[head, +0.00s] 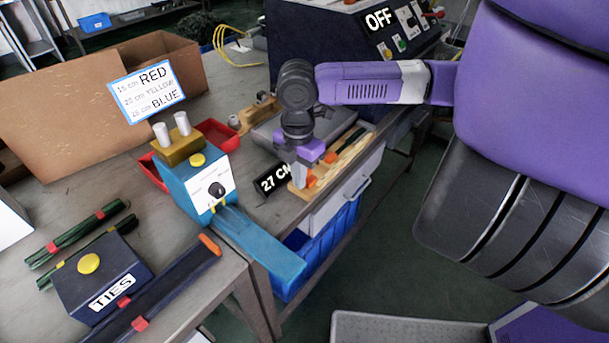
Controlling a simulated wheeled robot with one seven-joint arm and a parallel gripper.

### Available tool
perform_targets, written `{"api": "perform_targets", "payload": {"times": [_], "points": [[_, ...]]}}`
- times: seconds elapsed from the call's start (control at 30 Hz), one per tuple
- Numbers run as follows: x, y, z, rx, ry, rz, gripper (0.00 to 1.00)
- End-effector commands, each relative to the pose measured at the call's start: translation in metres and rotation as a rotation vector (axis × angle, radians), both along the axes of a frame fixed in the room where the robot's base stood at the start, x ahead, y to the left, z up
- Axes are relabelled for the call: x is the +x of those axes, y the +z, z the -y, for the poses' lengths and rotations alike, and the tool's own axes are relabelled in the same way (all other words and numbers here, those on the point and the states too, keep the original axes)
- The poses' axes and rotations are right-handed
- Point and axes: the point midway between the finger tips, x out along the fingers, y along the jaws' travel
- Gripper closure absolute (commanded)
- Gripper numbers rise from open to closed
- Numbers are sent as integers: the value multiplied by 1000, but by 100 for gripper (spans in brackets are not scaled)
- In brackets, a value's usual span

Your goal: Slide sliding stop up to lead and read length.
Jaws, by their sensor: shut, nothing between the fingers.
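A wooden measuring board (352,157) lies along the right edge of the bench. A dark lead (347,141) lies along it, partly hidden by my arm. Two small orange pieces sit on the board, one near its front end (312,180) and one farther back (331,157); I cannot tell for sure which is the sliding stop. A black readout (273,179) beside the board shows "27 CM", its right end partly covered. My gripper (300,181) points down at the board's front end, shut and empty, close beside the front orange piece. Contact is unclear.
A blue machine (206,186) with a dial stands left of the readout. A sign (147,92) lists 15 cm RED, 20 cm YELLOW and a BLUE length. A dark box (345,40) reads OFF. A TIES box (100,280) and cables lie front left. A blue crate (322,248) is below.

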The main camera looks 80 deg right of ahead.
Motion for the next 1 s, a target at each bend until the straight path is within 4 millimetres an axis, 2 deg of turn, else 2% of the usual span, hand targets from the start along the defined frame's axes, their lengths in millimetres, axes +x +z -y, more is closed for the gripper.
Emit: {"api": "perform_targets", "payload": {"times": [1.0], "points": [[-17, 0, 28, -1, -1, -1, 100]]}}
